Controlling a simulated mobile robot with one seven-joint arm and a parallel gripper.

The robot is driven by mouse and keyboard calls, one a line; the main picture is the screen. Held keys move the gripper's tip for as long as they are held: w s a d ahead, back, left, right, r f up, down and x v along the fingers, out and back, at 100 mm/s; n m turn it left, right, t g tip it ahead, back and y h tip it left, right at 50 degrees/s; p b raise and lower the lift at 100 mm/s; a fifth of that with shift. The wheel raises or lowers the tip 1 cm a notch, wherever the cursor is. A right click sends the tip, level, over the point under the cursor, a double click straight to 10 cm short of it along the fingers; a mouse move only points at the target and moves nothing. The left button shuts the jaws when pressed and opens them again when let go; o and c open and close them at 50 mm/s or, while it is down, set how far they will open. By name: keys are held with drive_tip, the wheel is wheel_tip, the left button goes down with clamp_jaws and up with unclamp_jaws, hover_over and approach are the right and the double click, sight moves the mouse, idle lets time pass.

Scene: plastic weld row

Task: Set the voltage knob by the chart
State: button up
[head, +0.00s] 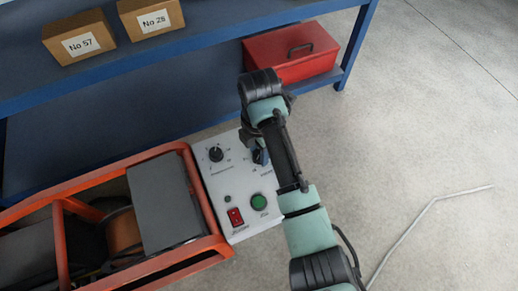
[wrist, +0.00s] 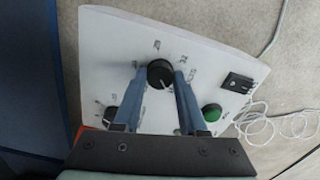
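The white control panel (head: 240,182) of an orange-framed machine faces up. In the wrist view a round black knob (wrist: 159,71) with a pale pointer mark stands between the two blue fingertips of my gripper (wrist: 160,78). The fingers are drawn in to about the knob's width and appear to grip its sides. In the head view my gripper (head: 260,156) covers this knob at the panel's upper right. A second black knob (head: 216,154) is uncovered at upper left, above small lettering. The scale marks are too small to read. I see no chart in either view.
A green button (head: 259,201) and a red switch (head: 235,216) are lower on the panel. The orange frame (head: 95,181) stands left. Behind are a blue shelf (head: 200,42), cartons (head: 80,38) marked No 57 and No 28, and a red toolbox (head: 290,55). Floor to the right is mostly clear.

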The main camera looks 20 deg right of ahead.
clamp_jaws()
drive_tip(key=shift+r+p, duration=0.15)
drive_tip(key=shift+p, duration=0.4)
